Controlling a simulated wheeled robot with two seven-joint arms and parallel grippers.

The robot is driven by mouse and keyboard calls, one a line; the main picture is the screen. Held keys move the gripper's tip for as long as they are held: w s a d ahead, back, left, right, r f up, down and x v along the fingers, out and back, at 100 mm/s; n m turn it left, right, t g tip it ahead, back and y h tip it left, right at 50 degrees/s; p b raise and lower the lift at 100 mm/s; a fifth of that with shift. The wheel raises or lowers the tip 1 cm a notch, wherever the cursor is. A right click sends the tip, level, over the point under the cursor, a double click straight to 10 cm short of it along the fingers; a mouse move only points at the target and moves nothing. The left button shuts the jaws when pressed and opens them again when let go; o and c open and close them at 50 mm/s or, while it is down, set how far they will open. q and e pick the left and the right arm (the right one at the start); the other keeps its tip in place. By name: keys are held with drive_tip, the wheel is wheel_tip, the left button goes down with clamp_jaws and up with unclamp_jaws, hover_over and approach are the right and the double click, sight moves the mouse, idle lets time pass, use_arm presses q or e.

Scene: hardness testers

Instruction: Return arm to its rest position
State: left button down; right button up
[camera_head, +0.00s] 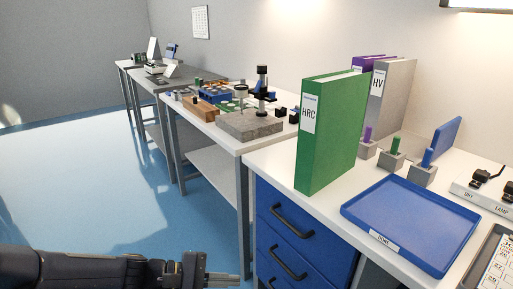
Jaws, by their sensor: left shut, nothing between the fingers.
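My left arm comes in from the lower left of the head view, stretched out level above the blue floor. Its gripper (224,280) is shut and empty, with the fingers pointing right. The fingertips are in front of the blue drawer cabinet and look apart from it, though the exact gap cannot be told. My right arm and gripper are not in view.
A white bench holds a green HRC binder (329,131), a grey HV binder (391,92), a blue tray (454,236) and small stamps in grey blocks. Blue drawers (287,232) with dark handles sit below. Farther benches carry a stone plate (249,125). The floor (75,185) at left is clear.

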use_arm(q)
drive_tip(key=s+a+r+m+t+y, duration=0.3)
drive_tip(key=s+a+m+y, duration=0.7)
drive_tip(key=s+a, duration=0.6)
wheel_tip(320, 180, up, 26)
drive_tip(key=s+d+p, duration=0.2)
drive_tip(key=p, duration=2.4)
drive_tip(key=shift+f, duration=0.25)
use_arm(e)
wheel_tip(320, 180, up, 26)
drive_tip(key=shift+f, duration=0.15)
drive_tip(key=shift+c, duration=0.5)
